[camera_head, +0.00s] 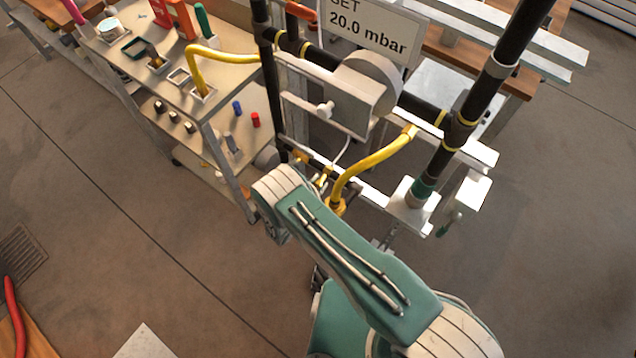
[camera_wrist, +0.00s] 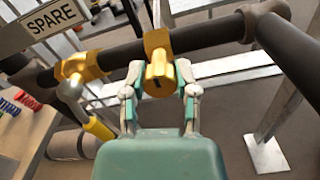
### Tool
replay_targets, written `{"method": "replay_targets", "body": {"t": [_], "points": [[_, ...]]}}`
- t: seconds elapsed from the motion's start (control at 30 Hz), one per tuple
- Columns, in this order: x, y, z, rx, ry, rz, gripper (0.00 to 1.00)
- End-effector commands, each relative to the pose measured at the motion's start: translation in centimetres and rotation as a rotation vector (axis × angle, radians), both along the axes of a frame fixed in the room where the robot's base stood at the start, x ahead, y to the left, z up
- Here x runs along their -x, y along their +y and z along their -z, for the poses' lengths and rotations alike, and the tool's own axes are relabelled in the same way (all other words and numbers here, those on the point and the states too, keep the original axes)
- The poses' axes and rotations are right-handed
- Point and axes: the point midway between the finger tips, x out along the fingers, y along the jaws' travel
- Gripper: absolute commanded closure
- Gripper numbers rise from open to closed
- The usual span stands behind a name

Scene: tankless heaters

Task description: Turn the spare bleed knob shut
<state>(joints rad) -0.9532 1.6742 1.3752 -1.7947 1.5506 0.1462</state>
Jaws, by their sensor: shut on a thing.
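The spare bleed knob (camera_wrist: 156,74) is a brass-yellow knob on a yellow collar around a dark pipe (camera_wrist: 205,37), in the middle of the wrist view. A dark mark shows on its front face. A white "SPARE" sign (camera_wrist: 52,18) stands up and left of it. My gripper (camera_wrist: 159,70) has one grey finger on each side of the knob and is shut on it. In the head view my arm hides the gripper, and I cannot make out the knob for certain.
Left of the knob, a second brass fitting (camera_wrist: 82,67) carries a lever with a yellow grip (camera_wrist: 100,129). In the head view a yellow hose (camera_head: 375,160) curves close by my arm. A tool cart (camera_head: 160,75) stands left. Open floor (camera_head: 110,230) lies at lower left.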

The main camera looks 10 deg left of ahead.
Motion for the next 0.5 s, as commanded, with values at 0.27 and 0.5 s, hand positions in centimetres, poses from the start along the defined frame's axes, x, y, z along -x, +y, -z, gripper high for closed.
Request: {"method": "replay_targets", "body": {"t": [0.27, 0.5], "points": [[-0.01, 0.18, 0.11, -0.004, 0.005, -0.006, 1.0], [0.0, 0.09, 0.04, -0.002, 0.003, -0.003, 0.27]]}}
